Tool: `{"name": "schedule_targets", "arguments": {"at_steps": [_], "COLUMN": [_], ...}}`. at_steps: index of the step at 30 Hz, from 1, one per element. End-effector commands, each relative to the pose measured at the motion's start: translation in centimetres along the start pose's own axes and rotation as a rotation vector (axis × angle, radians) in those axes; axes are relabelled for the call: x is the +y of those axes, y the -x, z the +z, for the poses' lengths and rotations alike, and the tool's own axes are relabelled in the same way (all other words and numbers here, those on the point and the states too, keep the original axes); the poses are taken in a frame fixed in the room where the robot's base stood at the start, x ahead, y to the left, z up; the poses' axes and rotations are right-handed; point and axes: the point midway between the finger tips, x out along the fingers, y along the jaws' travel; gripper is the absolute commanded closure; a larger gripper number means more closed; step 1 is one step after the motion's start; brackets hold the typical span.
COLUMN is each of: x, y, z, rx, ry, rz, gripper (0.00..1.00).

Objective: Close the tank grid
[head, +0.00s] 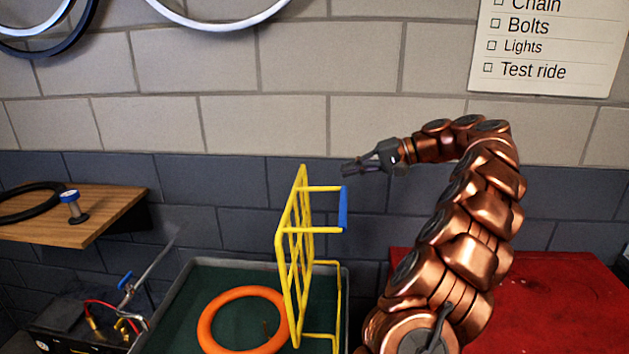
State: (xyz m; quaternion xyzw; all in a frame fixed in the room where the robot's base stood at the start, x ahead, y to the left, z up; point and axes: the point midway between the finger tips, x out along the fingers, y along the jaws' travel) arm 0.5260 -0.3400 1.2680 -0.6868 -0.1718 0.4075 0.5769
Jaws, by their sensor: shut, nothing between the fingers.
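The yellow tank grid (296,258) stands nearly upright, swung up over the tank (191,293). A blue handle bar (343,208) joins two yellow rods on the grid's right side. The tank is a grey-rimmed basin with a dark green inside, open on its left part, with an orange ring (207,328) in it. My gripper (346,168) is shut and empty, pointing left. In the picture it sits just above the blue handle's top end; I cannot tell the depth gap between them. My copper arm hides part of the area right of the tank.
A wooden shelf (115,206) at the left holds a black ring (30,203) and a blue-topped knob (70,207). Below it is a black unit with hoses (90,318). A red surface (560,310) lies at the right. A brick wall stands behind.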

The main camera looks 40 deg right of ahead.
Motion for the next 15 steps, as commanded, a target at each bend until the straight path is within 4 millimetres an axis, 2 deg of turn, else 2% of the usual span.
{"name": "schedule_targets", "arguments": {"at_steps": [15], "x": [0.0], "y": [-2.8], "z": [0.0], "rx": [-0.002], "ry": [0.001], "rz": [0.001], "gripper": [1.00]}}
